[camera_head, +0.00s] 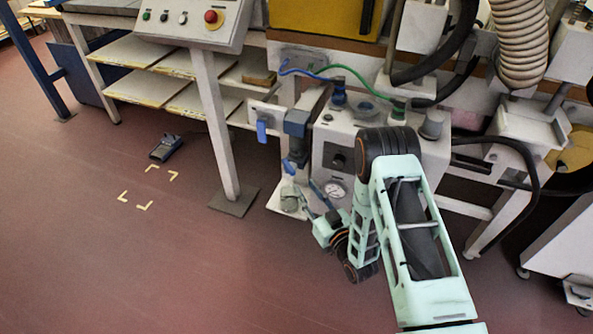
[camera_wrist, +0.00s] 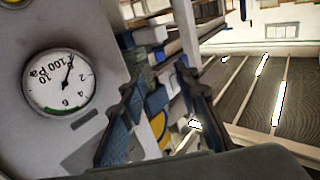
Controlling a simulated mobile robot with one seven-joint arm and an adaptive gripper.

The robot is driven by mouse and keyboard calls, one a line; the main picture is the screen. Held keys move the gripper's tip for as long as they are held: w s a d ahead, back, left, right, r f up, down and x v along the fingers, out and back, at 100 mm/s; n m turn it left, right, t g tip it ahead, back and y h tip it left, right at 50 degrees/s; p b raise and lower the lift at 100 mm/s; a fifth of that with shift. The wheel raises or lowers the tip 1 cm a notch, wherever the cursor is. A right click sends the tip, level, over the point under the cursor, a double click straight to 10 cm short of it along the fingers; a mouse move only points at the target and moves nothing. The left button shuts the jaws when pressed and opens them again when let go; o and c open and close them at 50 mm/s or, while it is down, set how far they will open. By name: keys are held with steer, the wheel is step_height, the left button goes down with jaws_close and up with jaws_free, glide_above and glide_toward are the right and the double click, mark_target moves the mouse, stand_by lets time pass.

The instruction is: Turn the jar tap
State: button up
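A small greenish jar (camera_head: 291,199) stands on a pale ledge at the left front of a grey machine. A small blue lever (camera_head: 288,166) sits just above it and looks like the jar tap. A larger blue handle (camera_head: 262,130) hangs further up and left. My gripper (camera_head: 305,197) is just right of the jar, low beside the machine's gauge; contact cannot be told here. In the wrist view its two blue-padded fingers (camera_wrist: 155,92) stand apart, with nothing clearly held between them. A greenish part (camera_wrist: 140,75) shows beyond them, perhaps the jar; the tap is not clear there.
The machine's front carries a round dial gauge (camera_wrist: 60,82), close left of my fingers. A blue-capped cylinder (camera_head: 297,123) stands above the jar. A control-panel post (camera_head: 216,130) rises at left. A dark blue device (camera_head: 166,148) lies on the open floor.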

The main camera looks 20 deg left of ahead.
mark_target(293, 172)
steer(key=b+x, duration=0.1)
steer(key=x, duration=0.9)
steer(key=shift+s, duration=0.1)
jaws_close()
